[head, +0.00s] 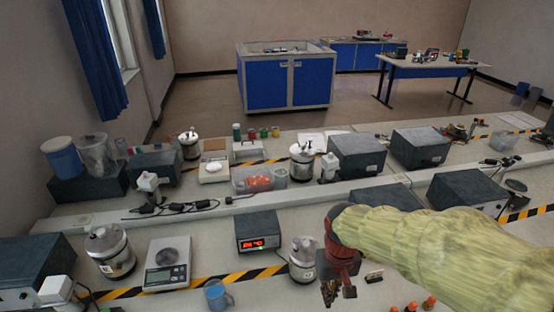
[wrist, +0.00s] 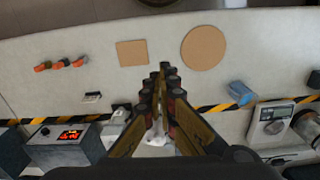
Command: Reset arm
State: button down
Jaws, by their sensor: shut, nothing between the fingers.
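My gripper (head: 338,290) hangs at the end of my sleeved arm, over the near bench at the lower right of the middle in the head view. In the wrist view my gripper (wrist: 165,82) points over the light bench top with its fingers together. The gripper is shut and nothing shows between the fingers. It appears clear of the bench top, beside a metal canister (head: 303,262) in the head view.
A blue mug (head: 217,295), a scale (head: 167,265) and a box with a red display (head: 258,232) stand nearby. Orange-topped pieces (wrist: 60,64), a square board (wrist: 132,53) and a round board (wrist: 203,47) lie on the bench. Bare bench surrounds the boards.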

jog(key=s+d+r+m+t+b, duration=0.1)
jog(key=s+d+t+b, duration=0.4)
jog(key=s+b, duration=0.6)
jog(key=shift+d+r+m+t+b, duration=0.2)
jog(key=shift+d+m+t+b, duration=0.1)
jog(key=shift+b, duration=0.5)
jog(key=shift+s, duration=0.15)
